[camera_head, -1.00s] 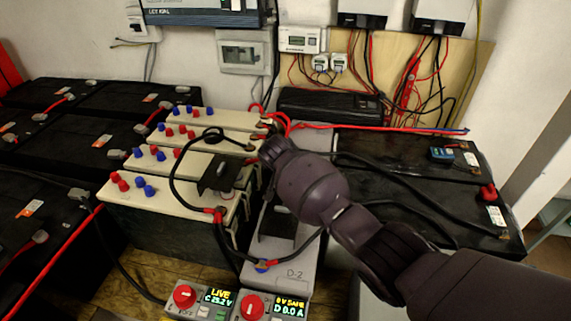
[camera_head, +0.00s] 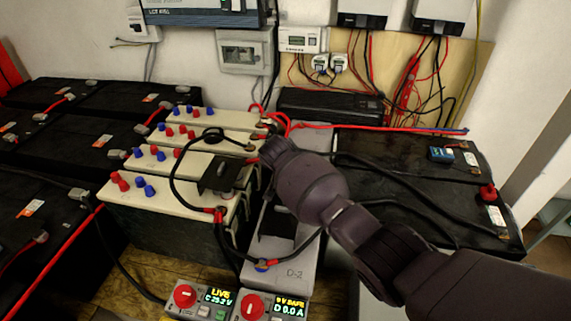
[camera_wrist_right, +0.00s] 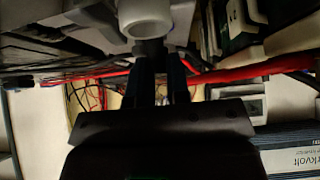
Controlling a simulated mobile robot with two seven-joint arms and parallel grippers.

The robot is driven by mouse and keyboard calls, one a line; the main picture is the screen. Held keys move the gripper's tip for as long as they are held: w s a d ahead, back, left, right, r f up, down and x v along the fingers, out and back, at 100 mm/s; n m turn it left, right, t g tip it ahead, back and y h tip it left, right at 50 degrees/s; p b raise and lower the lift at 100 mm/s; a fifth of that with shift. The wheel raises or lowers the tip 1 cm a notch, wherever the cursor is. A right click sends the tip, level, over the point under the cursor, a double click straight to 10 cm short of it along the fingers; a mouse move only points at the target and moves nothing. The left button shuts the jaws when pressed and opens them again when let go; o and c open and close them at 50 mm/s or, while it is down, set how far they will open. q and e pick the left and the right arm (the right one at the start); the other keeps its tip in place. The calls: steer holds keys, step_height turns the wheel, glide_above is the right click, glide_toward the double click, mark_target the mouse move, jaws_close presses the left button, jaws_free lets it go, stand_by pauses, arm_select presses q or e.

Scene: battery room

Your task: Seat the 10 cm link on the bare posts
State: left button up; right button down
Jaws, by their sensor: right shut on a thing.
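My right arm reaches in from the right in the head view, and its wrist hides its gripper and what lies under it. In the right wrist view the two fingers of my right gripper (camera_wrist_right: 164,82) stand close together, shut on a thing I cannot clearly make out. A pale grey round piece (camera_wrist_right: 146,18) shows by the fingertips; I cannot tell whether it is part of the held thing. The 10 cm link and bare posts cannot be made out for certain. The grey block marked D-2 (camera_head: 292,273) lies below the wrist. My left gripper is not in view.
Cream batteries (camera_head: 112,190) with red and blue caps stand left of the wrist. A black bracket (camera_head: 222,172) sits on one. Black cables loop around the wrist. A red-knobbed box (camera_head: 202,301) reading LIVE stands in front. Black batteries (camera_head: 400,150) fill the right.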

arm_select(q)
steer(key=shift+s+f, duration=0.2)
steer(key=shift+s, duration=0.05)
arm_select(e)
steer(key=shift+f, duration=0.15)
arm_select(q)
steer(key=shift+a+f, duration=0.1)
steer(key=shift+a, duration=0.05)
arm_select(e)
steer(key=shift+f, duration=0.2)
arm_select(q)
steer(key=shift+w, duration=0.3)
arm_select(e)
steer(key=shift+f, duration=0.25)
arm_select(q)
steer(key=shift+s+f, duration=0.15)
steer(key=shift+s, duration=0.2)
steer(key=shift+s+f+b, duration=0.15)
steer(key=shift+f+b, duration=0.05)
steer(key=shift+b, duration=0.1)
arm_select(e)
steer(key=shift+f, duration=0.3)
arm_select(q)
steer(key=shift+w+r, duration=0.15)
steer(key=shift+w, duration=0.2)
arm_select(e)
steer(key=shift+s+f, duration=0.1)
steer(key=shift+f, duration=0.1)
